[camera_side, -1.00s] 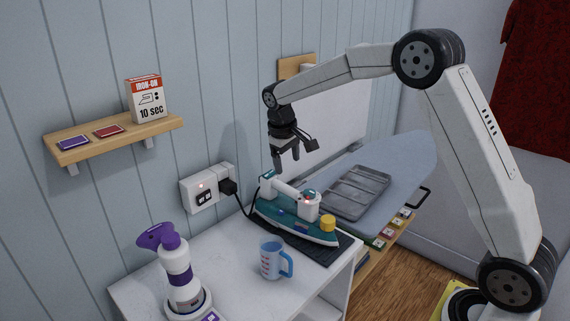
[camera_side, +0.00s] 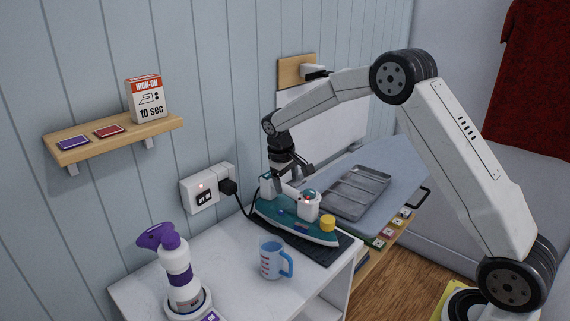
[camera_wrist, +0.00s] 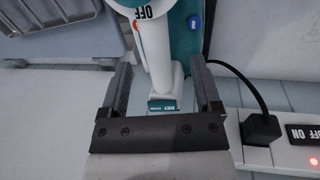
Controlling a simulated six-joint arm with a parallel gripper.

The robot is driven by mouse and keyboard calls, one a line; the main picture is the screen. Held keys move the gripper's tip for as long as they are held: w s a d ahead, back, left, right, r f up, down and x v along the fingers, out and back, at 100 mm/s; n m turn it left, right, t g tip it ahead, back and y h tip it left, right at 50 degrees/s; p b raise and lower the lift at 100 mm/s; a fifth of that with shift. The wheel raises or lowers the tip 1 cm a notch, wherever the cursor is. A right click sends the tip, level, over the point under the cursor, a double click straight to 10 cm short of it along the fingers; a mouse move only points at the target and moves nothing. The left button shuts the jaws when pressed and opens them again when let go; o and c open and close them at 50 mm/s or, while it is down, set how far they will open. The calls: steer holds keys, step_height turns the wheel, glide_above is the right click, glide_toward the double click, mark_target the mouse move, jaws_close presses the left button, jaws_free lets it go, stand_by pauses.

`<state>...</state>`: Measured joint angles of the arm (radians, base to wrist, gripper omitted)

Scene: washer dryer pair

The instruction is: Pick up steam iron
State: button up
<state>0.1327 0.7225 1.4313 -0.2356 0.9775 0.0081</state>
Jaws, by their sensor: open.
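The steam iron (camera_side: 294,221), teal and white with a yellow knob, rests on a dark mat (camera_side: 340,250) on the white cabinet top. A small red light shows on its white top. My gripper (camera_side: 287,190) is open at the iron's handle. In the wrist view, the white iron handle (camera_wrist: 158,60) lies between the two fingers of my gripper (camera_wrist: 163,85), with a gap visible on each side. The iron's "OFF" marking and a blue button show at the top there. Part of the handle's rear is hidden by the gripper in the side view.
A black cord runs from the iron to a wall outlet (camera_side: 207,190). A blue cup (camera_side: 271,259) and a purple spray bottle (camera_side: 177,275) stand on the cabinet. A grey metal tray (camera_side: 357,192) lies on the ironing board behind. A wall shelf (camera_side: 115,142) holds a box (camera_side: 147,98).

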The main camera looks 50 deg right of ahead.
mark_target(288, 187)
steer(key=shift+d+f, duration=0.1)
steer(key=shift+f, duration=0.35)
steer(key=shift+w+d+f, duration=0.1)
steer(key=shift+d+f, duration=0.1)
steer(key=shift+f, duration=0.65)
steer(key=shift+s+d+f, duration=0.1)
steer(key=shift+d+f, duration=0.15)
steer(key=shift+f, duration=0.6)
steer(key=shift+w+d+f, duration=0.1)
steer(key=shift+d+f, duration=0.1)
steer(key=shift+f, duration=0.65)
jaws_close()
steer(key=shift+r, duration=0.15)
